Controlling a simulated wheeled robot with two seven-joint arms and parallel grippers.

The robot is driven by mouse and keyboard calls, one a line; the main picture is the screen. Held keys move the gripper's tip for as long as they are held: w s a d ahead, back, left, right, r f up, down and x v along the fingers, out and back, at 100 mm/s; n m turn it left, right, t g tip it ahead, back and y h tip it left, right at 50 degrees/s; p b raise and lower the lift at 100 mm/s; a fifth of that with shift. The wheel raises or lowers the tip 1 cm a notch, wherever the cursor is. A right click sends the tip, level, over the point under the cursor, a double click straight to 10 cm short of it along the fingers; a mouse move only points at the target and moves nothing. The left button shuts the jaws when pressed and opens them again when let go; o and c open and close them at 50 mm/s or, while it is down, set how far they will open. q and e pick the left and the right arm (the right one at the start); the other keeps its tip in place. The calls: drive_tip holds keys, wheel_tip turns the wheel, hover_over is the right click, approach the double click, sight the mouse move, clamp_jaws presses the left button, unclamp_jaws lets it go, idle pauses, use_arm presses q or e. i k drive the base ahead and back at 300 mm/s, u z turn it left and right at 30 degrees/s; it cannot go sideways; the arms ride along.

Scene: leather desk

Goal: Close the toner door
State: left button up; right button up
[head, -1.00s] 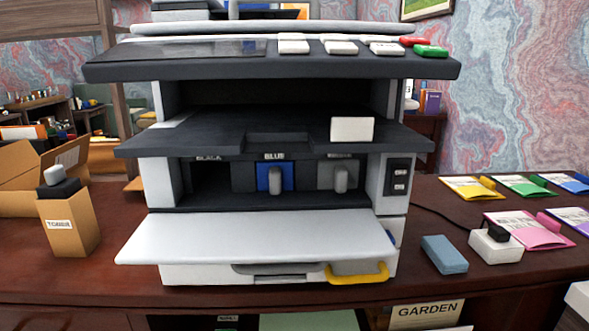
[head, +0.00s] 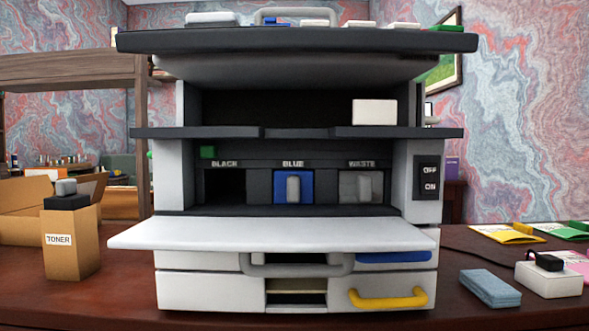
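The printer stands on the desk in the middle of the head view. Its toner door (head: 270,234) is a white panel folded down and open, sticking out towards me below the toner bay. Inside the bay are a dark, empty-looking slot under the BLACK label (head: 224,186), a blue cartridge with a grey handle (head: 293,187) under BLUE, and a grey unit with a handle (head: 361,187) under WASTE. Neither of my grippers shows in the view.
A box marked TONER (head: 71,241) holding a dark cartridge stands left of the printer. A blue block (head: 490,288) and a white block (head: 548,279) lie to the right. Below the door are a grey handle (head: 296,270) and a yellow handle (head: 388,298). An OFF/ON switch (head: 429,178) is on the right.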

sight(245, 237)
drive_tip(key=u, duration=1.4)
drive_tip(key=k, duration=0.4)
drive_tip(key=z, duration=0.35)
